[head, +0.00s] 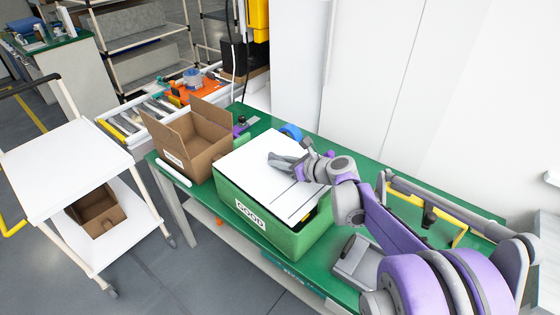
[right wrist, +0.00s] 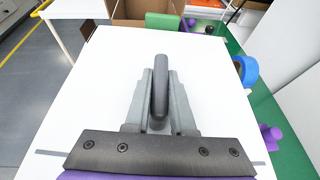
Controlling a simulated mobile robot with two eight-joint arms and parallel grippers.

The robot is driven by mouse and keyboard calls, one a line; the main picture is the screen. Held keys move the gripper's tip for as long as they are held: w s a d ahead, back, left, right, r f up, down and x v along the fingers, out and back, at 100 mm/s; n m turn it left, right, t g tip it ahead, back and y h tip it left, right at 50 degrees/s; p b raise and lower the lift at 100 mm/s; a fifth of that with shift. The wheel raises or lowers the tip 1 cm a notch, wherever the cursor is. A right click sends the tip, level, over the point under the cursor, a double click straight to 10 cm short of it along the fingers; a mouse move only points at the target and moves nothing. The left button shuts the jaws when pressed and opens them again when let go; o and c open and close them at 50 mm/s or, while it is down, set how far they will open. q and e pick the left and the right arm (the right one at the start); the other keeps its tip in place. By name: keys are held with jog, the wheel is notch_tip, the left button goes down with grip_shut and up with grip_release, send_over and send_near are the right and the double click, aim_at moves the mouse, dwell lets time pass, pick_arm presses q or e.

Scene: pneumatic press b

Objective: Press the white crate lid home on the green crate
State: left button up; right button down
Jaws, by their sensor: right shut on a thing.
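The white crate lid (head: 248,161) lies over the top of the green crate (head: 268,229), which bears a "GOOD" label and stands on the green bench. At the crate's right end a dark gap with something yellow shows by the lid's edge. Whether the lid is seated along its other edges I cannot tell. My right gripper (head: 277,163) is low over the middle of the lid. In the right wrist view, its fingers (right wrist: 160,100) are closed around a dark grey rounded bar (right wrist: 160,88) above the white lid (right wrist: 92,95). My left gripper is not in view.
An open cardboard box (head: 205,152) stands left of the crate. A blue tape roll (head: 291,131) lies behind the lid. A white cart (head: 62,168) stands at the left, and a white wall is behind the bench.

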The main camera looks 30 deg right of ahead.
jog(key=shift+f+b, duration=0.45)
jog(key=shift+f, duration=0.2)
jog(key=c, duration=0.7)
grip_release()
jog(key=v, duration=1.1)
jog(key=shift+p, duration=0.4)
